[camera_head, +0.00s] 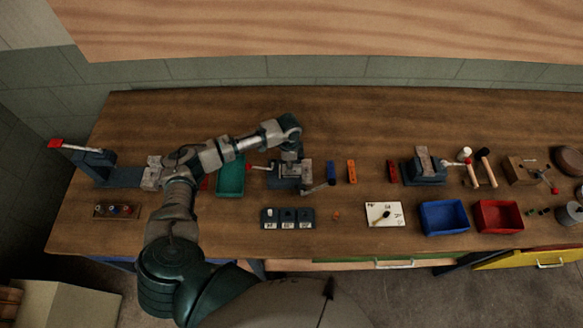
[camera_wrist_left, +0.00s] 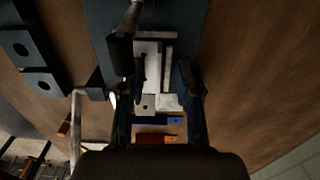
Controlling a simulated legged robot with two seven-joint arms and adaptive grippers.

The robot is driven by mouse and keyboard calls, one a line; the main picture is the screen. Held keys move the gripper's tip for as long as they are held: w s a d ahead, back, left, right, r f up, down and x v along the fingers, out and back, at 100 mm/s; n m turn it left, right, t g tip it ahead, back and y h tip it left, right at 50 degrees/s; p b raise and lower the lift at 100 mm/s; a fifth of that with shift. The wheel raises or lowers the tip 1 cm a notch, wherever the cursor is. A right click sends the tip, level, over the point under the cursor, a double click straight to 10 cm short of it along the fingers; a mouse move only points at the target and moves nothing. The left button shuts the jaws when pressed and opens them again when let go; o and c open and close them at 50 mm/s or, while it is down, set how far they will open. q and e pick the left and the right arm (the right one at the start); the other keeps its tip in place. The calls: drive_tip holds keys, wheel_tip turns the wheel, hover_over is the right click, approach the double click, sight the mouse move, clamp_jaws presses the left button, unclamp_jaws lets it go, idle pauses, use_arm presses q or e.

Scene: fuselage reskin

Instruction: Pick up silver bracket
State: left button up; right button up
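My left gripper (camera_head: 291,157) is above the vise (camera_head: 285,183) in the middle of the workbench, pointing down. In the left wrist view the gripper (camera_wrist_left: 163,78) has its two dark fingers apart, one on each side of pale metal parts at the vise. A light grey piece with a small hole, apparently the silver bracket (camera_wrist_left: 147,103), shows between the fingers. Whether a finger touches it cannot be seen. In the head view the wrist and gripper partly cover this spot, and I cannot separate the bracket from the vise jaws. My right gripper is not in view.
A green tray (camera_head: 231,179) is left of the vise. Blue (camera_head: 333,173) and orange (camera_head: 351,171) blocks stand to its right. A dark labelled holder (camera_head: 287,217) lies in front. Blue (camera_head: 444,217) and red (camera_head: 498,216) bins sit farther right.

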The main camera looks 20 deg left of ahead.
use_arm(q)
clamp_jaws()
drive_tip(key=shift+r, duration=0.1)
